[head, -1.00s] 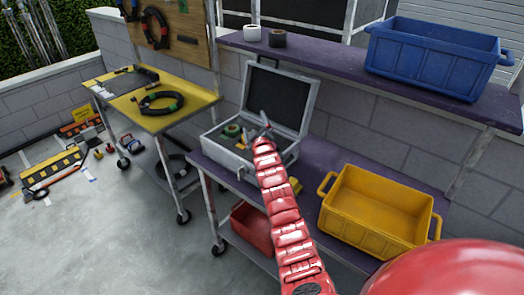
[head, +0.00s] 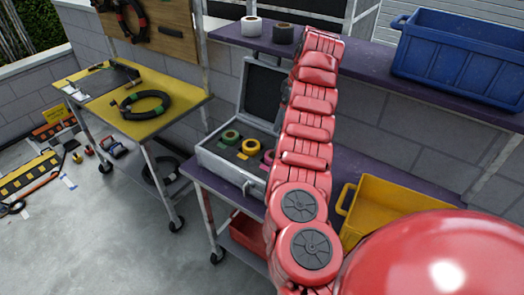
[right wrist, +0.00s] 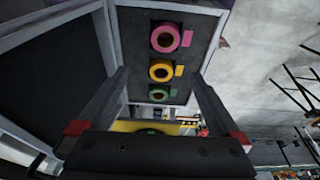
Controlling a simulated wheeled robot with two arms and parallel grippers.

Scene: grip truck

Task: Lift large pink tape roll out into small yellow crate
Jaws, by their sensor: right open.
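The pink tape roll (head: 268,158) lies in the open grey case (head: 222,165), in line with a yellow roll (head: 250,147) and a green roll (head: 230,137). My right arm partly covers its right side. In the right wrist view the pink roll (right wrist: 165,37) shows whole, flat on the dark insert. My right gripper (right wrist: 158,74) is open and empty above the case, its fingers apart with the rolls seen between them; in the head view my arm hides it. The yellow crate (head: 400,187) stands right of my arm, partly covered by my red body. My left gripper is out of view.
The case's raised lid (head: 262,92) stands behind the rolls. A purple shelf (head: 345,55) above the bench holds a white roll (head: 251,26), a dark roll (head: 283,33) and a blue crate (head: 455,60). A yellow-topped cart (head: 185,107) stands at the left.

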